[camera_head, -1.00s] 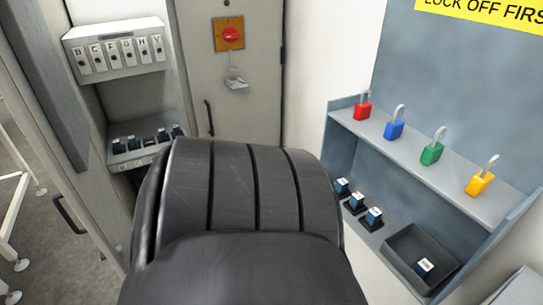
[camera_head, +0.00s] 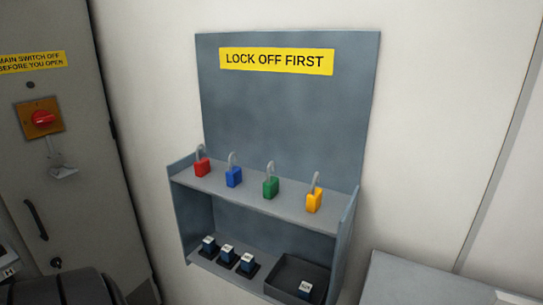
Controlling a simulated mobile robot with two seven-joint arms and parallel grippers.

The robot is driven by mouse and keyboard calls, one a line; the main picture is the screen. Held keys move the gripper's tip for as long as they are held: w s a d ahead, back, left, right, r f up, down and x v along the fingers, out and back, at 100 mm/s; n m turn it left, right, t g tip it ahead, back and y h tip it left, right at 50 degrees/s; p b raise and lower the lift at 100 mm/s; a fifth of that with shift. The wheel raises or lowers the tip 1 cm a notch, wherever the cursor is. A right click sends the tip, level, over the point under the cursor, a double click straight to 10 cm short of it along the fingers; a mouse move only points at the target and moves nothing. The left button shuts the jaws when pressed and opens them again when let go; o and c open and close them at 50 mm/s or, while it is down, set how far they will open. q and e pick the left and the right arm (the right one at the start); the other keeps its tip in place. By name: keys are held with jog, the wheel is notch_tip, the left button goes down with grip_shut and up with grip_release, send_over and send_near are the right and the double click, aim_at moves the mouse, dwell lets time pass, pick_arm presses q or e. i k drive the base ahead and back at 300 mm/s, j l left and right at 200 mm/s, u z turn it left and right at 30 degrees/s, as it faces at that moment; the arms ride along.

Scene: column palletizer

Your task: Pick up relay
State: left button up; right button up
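Three small dark blue relays with pale tops stand in black sockets on the lower shelf of the wall station: a left one (camera_head: 208,244), a middle one (camera_head: 227,254) and a right one (camera_head: 246,263). Another relay (camera_head: 305,289) with a white label sits in the black tray (camera_head: 287,268) at the right end of that shelf. The label is too small to read surely. Neither gripper is in view. A dark rounded part of my own body shows at the lower left.
Red (camera_head: 202,167), blue (camera_head: 234,177), green (camera_head: 271,187) and yellow (camera_head: 314,202) padlocks stand on the upper shelf (camera_head: 250,197), above the relays. A grey cabinet with a red rotary switch (camera_head: 42,119) is at left. A grey surface (camera_head: 420,285) lies at lower right.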

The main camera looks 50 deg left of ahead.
aim_at(209, 243)
jog(key=u, duration=1.9)
